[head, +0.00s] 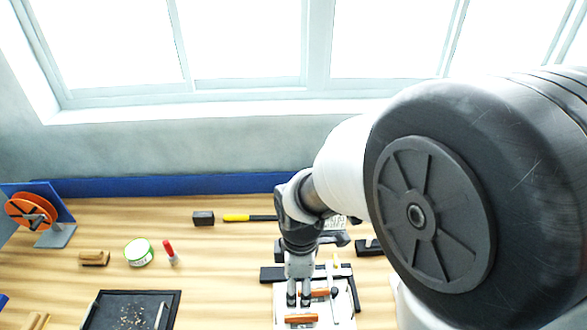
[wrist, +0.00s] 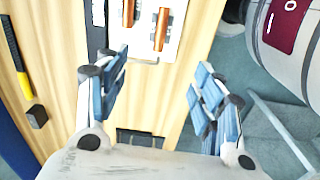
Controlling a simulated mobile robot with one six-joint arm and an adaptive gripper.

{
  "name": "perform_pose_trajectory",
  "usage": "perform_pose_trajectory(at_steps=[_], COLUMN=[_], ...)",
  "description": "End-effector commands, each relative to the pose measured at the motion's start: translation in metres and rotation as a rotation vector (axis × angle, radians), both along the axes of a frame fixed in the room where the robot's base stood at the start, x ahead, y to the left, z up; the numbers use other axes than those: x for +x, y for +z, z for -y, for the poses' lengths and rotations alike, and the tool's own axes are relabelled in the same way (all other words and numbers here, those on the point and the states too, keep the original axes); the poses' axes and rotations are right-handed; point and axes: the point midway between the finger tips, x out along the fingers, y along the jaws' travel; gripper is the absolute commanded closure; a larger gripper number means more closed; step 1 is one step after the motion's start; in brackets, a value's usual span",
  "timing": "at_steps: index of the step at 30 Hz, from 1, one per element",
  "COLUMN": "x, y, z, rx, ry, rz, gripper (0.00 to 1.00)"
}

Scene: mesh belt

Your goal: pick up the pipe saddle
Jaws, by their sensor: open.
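My gripper (head: 298,299) is over the white board at the front of the bench, fingers pointing down. In the wrist view, my gripper (wrist: 160,80) has its two blue-padded fingers wide apart, with nothing held between them. The white board (head: 343,314) carries copper-coloured pieces: one (head: 320,293) lies just right of the fingertips and another (head: 301,318) lies nearer the front. They also show in the wrist view, as one piece (wrist: 162,28) and another (wrist: 130,12), beyond the fingertips. I cannot tell for sure which thing is the pipe saddle.
A black bar (head: 271,274) lies behind the board. A yellow-handled hammer (head: 237,217), a green-and-white tin (head: 138,252), a red-capped tube (head: 170,250) and a dark tray (head: 112,312) are to the left. My arm hides the right side. Bare wood lies between tray and board.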

Motion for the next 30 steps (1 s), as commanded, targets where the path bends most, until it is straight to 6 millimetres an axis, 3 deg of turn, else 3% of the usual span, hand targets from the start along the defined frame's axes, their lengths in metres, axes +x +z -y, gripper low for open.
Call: perform_pose_trajectory(at_steps=[7, 19, 30], x=[0.001, 0.0, 0.001], y=[-0.027, -0.112, -0.145], z=[-0.005, -0.005, -0.005], rx=[-0.007, -0.007, -0.006], ry=[0.075, 0.071, 0.071], rz=[-0.023, -0.023, -0.021], gripper=[0.38, 0.38, 0.38])
